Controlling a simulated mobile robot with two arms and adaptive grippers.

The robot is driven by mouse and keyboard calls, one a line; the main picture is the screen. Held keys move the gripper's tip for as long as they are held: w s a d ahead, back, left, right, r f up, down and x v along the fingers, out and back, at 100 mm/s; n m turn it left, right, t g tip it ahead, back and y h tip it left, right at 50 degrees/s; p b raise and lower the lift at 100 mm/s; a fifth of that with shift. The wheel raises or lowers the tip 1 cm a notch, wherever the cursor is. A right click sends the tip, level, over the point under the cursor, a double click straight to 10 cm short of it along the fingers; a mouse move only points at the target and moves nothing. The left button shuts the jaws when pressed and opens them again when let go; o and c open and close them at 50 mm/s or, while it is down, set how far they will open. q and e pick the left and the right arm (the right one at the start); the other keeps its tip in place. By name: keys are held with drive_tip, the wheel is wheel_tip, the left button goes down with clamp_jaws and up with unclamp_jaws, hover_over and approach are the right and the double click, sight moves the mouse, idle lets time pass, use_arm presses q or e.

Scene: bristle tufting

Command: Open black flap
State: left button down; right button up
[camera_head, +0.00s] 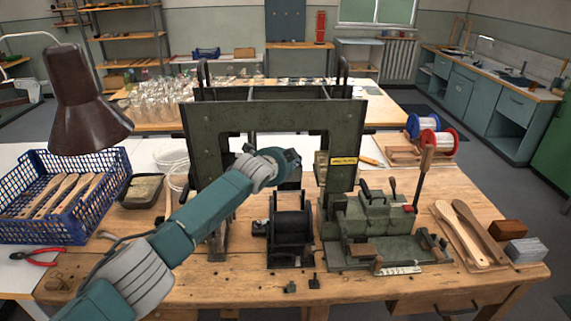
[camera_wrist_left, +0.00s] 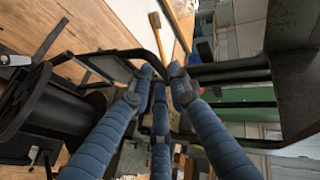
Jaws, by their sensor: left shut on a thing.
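My left arm reaches in from the left in the head view, and my left gripper (camera_head: 286,160) is in the opening of the green metal frame (camera_head: 200,130), above the black drum (camera_head: 292,228). In the left wrist view my left gripper (camera_wrist_left: 160,82) has its blue padded fingers closed together on a thin dark curved bar (camera_wrist_left: 125,53). The black drum also shows at the left of that view (camera_wrist_left: 38,100). The black flap cannot be told apart clearly; my arm and gripper cover part of the frame's opening. My right gripper is not in view.
A green machine (camera_head: 375,225) with levers stands right of the drum. Wooden brush blanks (camera_head: 458,235) lie farther right. A blue crate (camera_head: 105,205), a brown lamp (camera_head: 85,105) and red pliers (camera_head: 38,254) are at the left. The front bench strip is mostly clear.

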use_arm(q)
drive_tip(key=shift+w+d+g, duration=0.2)
drive_tip(key=shift+d+g, duration=0.1)
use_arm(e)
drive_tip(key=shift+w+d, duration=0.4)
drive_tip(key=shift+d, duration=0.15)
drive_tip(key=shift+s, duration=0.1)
